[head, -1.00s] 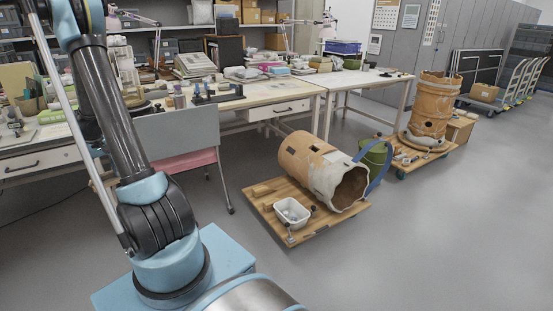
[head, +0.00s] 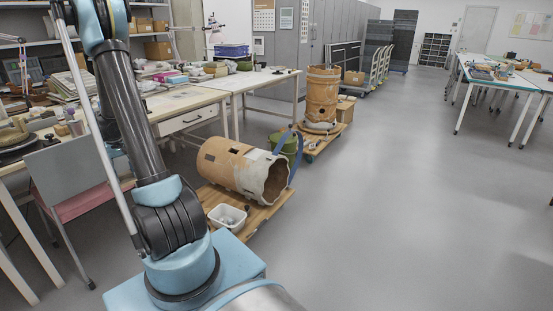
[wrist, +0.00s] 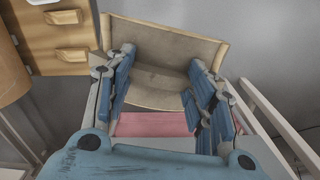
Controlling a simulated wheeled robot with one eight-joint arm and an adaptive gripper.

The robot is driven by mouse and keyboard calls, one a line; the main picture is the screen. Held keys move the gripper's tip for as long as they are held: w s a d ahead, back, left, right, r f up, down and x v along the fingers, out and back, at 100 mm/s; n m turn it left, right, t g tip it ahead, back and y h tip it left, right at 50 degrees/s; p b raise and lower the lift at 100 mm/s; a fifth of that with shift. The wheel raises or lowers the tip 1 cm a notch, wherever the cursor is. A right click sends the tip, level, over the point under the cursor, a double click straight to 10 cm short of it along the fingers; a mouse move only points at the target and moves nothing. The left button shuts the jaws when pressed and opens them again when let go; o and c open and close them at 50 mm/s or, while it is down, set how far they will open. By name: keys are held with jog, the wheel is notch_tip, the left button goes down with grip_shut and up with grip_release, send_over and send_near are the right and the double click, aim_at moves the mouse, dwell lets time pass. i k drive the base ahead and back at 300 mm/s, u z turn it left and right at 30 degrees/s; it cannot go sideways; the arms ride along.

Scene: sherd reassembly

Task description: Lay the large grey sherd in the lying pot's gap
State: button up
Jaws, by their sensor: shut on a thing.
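My gripper (wrist: 162,75) shows in the wrist view, its two blue-padded fingers on either side of the large grey sherd (wrist: 165,45). The sherd is a broad, curved grey-brown piece with pale tan edges, held between the fingers. The lying pot (head: 228,168) is in the head view, on its side on a wooden pallet, orange-brown with a pale grey band near its open mouth at the right. Small dark openings show in its upper wall; I cannot tell which is the gap. The gripper and sherd are outside the head view, well apart from the pot as far as shown.
A white tub (head: 227,217) stands on the pallet (head: 262,216) before the pot. A green bin (head: 283,146) and blue strap stand behind its mouth. A grey chair with a pink seat (head: 85,190) is at left. An upright pot (head: 322,95) stands beyond. Open floor lies right.

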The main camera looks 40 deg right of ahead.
aim_at(257, 154)
jog(key=z, duration=1.35)
jog(key=i, duration=1.05)
